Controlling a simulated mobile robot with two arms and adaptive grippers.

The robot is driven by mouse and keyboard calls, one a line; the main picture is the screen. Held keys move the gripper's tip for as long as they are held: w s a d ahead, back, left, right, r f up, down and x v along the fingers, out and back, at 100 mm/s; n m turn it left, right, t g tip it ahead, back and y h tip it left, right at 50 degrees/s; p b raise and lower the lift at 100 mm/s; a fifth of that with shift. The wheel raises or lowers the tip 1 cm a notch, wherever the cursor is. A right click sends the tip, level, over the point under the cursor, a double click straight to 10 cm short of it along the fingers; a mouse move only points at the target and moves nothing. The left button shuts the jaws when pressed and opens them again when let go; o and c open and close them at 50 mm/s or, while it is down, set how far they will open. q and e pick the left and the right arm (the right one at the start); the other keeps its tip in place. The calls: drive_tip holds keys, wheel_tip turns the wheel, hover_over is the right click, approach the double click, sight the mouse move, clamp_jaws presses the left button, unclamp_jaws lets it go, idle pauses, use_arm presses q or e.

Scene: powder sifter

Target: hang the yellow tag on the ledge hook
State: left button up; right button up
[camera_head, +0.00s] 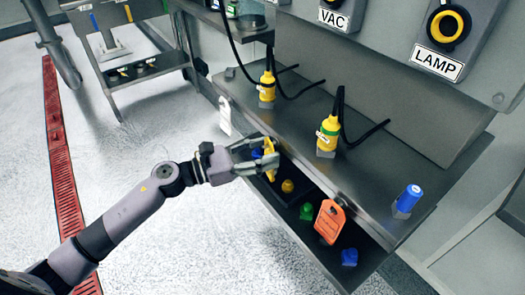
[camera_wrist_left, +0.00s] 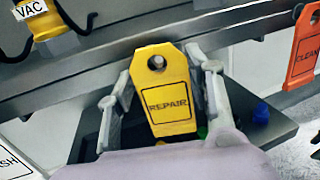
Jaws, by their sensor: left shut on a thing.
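The yellow tag (camera_wrist_left: 170,103) reads REPAIR and has a hole near its top. It stands upright between the fingers of my left gripper (camera_wrist_left: 162,76), which is shut on it. In the head view the left gripper (camera_head: 261,158) holds the yellow tag (camera_head: 271,168) at the front edge of the steel ledge (camera_head: 310,150). In the wrist view the tag's top overlaps the ledge edge, and something small and pale shows in its hole. I cannot tell whether this is the hook or whether the tag is on it. My right gripper is out of view.
An orange tag (camera_head: 329,222) hangs at the ledge edge on the right, and a white tag (camera_head: 225,116) on the left. Yellow connectors (camera_head: 328,135) and a blue one (camera_head: 408,199) stand on the ledge. A lower tray holds small coloured pieces, including a green one (camera_head: 306,211).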

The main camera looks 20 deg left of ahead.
use_arm(q)
drive_tip(key=o, duration=1)
drive_tip(key=v, duration=1.2)
